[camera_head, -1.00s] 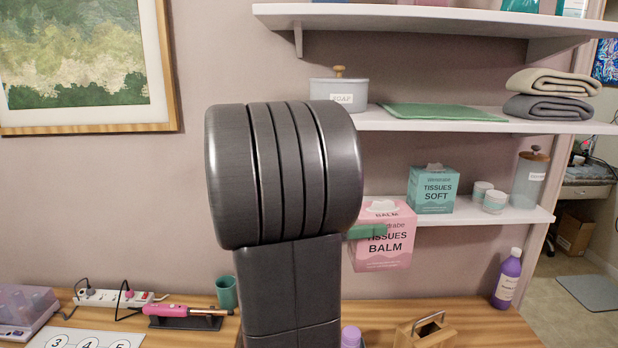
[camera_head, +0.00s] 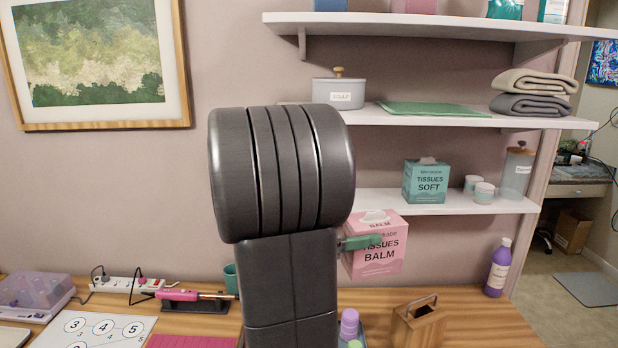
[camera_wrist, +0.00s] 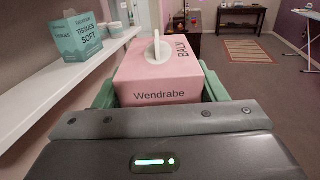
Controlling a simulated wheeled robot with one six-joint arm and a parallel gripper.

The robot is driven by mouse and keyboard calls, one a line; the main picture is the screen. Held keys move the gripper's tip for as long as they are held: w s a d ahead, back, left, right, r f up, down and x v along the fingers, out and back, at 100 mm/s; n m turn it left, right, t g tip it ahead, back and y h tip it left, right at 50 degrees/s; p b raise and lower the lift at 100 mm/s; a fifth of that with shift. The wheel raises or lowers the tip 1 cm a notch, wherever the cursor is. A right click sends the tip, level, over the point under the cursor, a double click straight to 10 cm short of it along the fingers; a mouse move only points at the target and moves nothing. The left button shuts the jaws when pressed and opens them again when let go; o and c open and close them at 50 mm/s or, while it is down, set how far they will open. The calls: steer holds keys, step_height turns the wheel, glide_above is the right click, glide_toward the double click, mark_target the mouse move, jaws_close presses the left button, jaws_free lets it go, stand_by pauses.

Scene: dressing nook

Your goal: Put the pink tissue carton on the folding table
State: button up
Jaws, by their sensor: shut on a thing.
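The pink tissue carton (camera_head: 385,262) reads "Tissues Balm" and has a white tissue at its top. In the wrist view the carton (camera_wrist: 165,75) sits upright between the two green fingers of my gripper (camera_wrist: 160,92). My dark arm hides part of the head view. I cannot identify a folding table in either view.
A teal tissue carton (camera_head: 426,182) and jars stand on the lower shelf (camera_head: 470,206). The wooden counter (camera_head: 470,325) below holds a purple bottle (camera_head: 498,268) and a wooden caddy (camera_head: 418,325). Open floor (camera_wrist: 240,70) and a rug (camera_wrist: 258,50) lie beyond the carton.

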steer(key=w+a+f+n+t+y, duration=0.3)
steer(key=w+f+n+t+y, duration=0.1)
steer(key=f, duration=0.4)
steer(key=w+a+f+n+t+y, duration=0.3)
steer(key=w+f, duration=0.3)
steer(key=f, duration=0.2)
steer(key=w+a+f+n+t+y, duration=0.4)
steer(key=w+f+n+t+y, duration=0.1)
steer(key=f, duration=0.3)
steer(key=shift+f+t, duration=0.35)
steer(key=shift+t, duration=0.25)
steer(key=shift+s, duration=0.1)
